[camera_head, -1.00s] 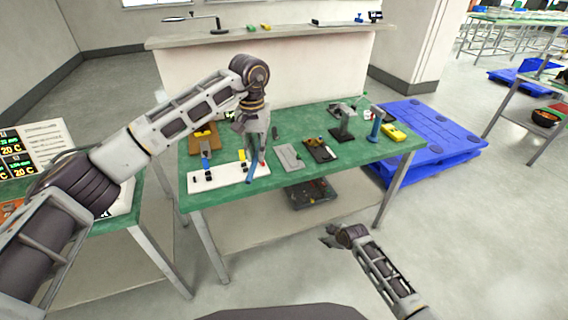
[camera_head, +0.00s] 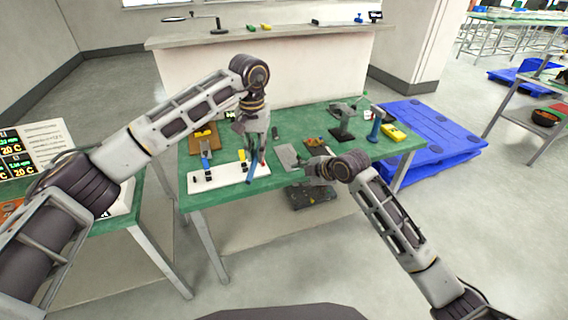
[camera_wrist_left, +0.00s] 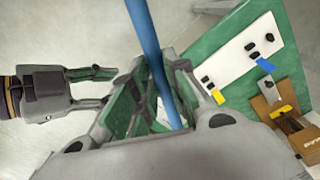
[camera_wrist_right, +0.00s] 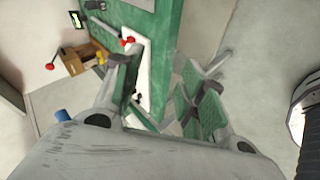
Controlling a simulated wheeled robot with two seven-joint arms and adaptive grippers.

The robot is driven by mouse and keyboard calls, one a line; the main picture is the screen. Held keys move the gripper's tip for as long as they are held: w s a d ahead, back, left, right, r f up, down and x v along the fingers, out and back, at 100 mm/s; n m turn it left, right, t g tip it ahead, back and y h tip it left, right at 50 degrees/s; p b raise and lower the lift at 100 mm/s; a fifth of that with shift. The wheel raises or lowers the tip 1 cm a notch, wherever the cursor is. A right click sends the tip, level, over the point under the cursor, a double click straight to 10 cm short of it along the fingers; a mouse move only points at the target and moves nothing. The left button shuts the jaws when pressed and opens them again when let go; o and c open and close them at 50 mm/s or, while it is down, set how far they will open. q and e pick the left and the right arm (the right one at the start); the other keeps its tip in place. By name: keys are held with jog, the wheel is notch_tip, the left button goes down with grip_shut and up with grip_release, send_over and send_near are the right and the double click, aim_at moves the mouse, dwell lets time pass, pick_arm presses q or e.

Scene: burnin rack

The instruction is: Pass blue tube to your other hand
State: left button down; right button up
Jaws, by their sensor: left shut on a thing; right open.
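The blue tube (camera_head: 251,173) hangs tilted below my left gripper (camera_head: 257,148), above the front edge of the green table. In the left wrist view the tube (camera_wrist_left: 146,32) runs between the left fingers, which are shut on it. My right gripper (camera_head: 308,172) is open and empty, to the right of the tube and apart from it. In the left wrist view the right gripper (camera_wrist_left: 112,87) points at the tube from the left. In the right wrist view its open fingers (camera_wrist_right: 160,105) have nothing between them.
The green table (camera_head: 222,196) carries a white board (camera_head: 210,183) with small parts, a grey plate (camera_head: 287,155), a brown box (camera_head: 203,146) and a black stand (camera_head: 342,125). A blue pallet (camera_head: 430,140) lies on the floor at right.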

jog(key=s+a+r+n+y, duration=0.1)
jog(key=s+a+r+n, duration=0.15)
jog(key=r, duration=0.35)
jog(key=s+a+r+n, duration=0.2)
jog(key=s+r+n, duration=0.15)
jog(key=r, duration=0.25)
jog(key=n+g, duration=0.1)
jog(key=n, duration=0.5)
send_near(252, 174)
jog(key=s+d+r, duration=0.1)
jog(key=d+r, duration=0.1)
jog(key=shift+s+d+y, duration=0.3)
jog(key=shift+s+d, duration=0.1)
jog(key=shift+a, duration=0.1)
jog(key=shift+x, duration=5.95)
jog(key=shift+r, duration=0.1)
grip_shut()
pick_arm(q)
jog(key=c, duration=1.3)
grip_release()
